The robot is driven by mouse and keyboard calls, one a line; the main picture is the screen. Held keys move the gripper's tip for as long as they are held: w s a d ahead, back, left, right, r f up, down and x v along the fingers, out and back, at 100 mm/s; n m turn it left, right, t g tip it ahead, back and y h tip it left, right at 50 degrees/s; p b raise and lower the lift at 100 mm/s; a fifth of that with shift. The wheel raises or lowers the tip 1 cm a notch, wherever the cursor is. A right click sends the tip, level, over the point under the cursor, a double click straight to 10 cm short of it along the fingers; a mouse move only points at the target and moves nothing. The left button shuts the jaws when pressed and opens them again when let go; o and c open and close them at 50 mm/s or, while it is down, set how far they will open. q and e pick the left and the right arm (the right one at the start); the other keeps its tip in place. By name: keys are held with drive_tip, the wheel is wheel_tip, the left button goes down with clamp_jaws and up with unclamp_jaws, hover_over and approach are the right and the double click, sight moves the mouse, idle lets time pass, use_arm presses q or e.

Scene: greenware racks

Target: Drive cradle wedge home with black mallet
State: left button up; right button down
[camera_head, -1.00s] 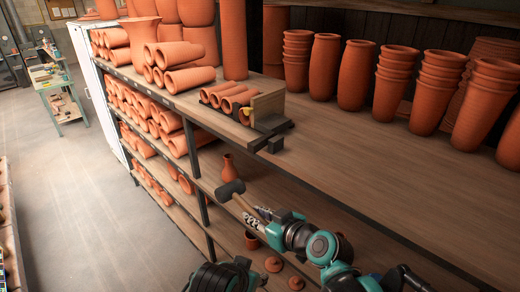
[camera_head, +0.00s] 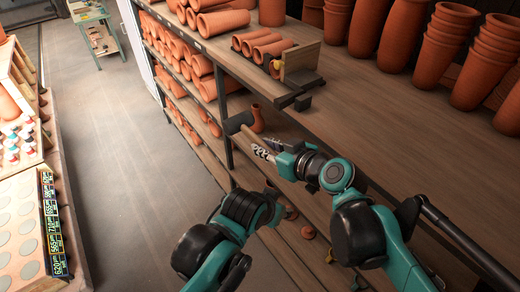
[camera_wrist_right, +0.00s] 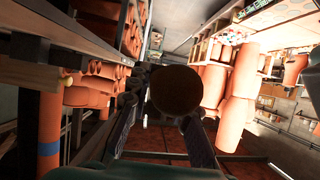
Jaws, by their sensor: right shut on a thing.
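The black mallet shows in the head view with its dark head (camera_head: 238,122) at the shelf's front edge and its wooden handle (camera_head: 253,138) running to my right gripper (camera_head: 264,152). That gripper is shut on the handle. In the right wrist view, a round dark brown end (camera_wrist_right: 176,91) of the mallet sits between the two fingers. The cradle's wooden end block (camera_head: 300,62) stands on the upper shelf, beyond and right of the mallet head, apart from it. A small yellow piece (camera_head: 275,69), perhaps the wedge, shows beside the block. My left arm shows, but I cannot make out its gripper.
Clay tubes (camera_head: 258,44) lie left of the end block. Dark blocks (camera_head: 302,102) sit at the shelf's front edge. Tall pots (camera_head: 399,36) stand at the back. The shelf board (camera_head: 400,110) is bare in the middle. The aisle floor (camera_head: 110,160) at left is clear.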

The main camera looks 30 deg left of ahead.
drive_tip(key=w+d+b, duration=0.1)
drive_tip(key=w+d, duration=0.2)
drive_tip(key=w, duration=0.5)
drive_tip(key=shift+w+d, duration=0.15)
drive_tip(key=shift+d, duration=0.05)
drive_tip(key=s, duration=0.1)
drive_tip(key=s+a, duration=0.1)
drive_tip(key=s, duration=0.1)
drive_tip(key=s+a, duration=0.1)
drive_tip(key=s, duration=0.1)
drive_tip(key=shift+s+a, duration=0.1)
drive_tip(key=shift+s, duration=0.05)
idle(0.4)
drive_tip(key=shift+r, duration=0.1)
